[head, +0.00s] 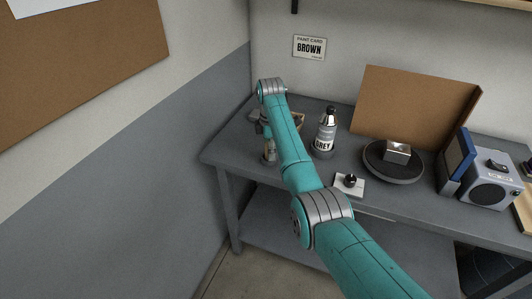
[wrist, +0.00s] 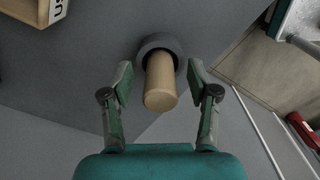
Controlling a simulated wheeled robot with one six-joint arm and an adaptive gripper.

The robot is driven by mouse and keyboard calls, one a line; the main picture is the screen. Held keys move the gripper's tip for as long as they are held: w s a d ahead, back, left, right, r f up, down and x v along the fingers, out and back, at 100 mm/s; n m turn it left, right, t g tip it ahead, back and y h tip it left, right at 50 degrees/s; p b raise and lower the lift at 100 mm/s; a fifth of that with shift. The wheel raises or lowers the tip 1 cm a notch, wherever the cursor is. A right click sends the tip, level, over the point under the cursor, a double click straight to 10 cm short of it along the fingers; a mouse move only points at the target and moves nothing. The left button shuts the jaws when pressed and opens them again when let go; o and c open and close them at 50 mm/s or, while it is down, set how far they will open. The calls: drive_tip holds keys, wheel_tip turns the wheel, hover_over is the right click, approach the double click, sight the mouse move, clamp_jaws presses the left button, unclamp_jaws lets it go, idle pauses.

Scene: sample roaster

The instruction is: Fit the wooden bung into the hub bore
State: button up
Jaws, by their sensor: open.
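The wooden bung (wrist: 160,82) is a plain light-brown cylinder. Its far end sits in a round dark grey collar (wrist: 145,47), and its near end points at the wrist camera. In the head view the bung (head: 270,146) stands upright at the left end of the bench, partly hidden by my arm. My gripper (wrist: 160,75) is open, with one finger on each side of the bung and a gap on both sides. In the head view my gripper (head: 262,125) is above the collar. I cannot make out a hub bore for certain in either view.
A light wooden box (head: 299,119) is behind my arm. Right of it on the bench (head: 225,152) are a can marked GREY (head: 323,143), a white plate with a black knob (head: 350,184), a dark turntable (head: 380,175) bearing a metal block, and a blue-grey device (head: 488,191).

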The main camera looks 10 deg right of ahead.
drive_tip(key=shift+a, duration=0.1)
clamp_jaws()
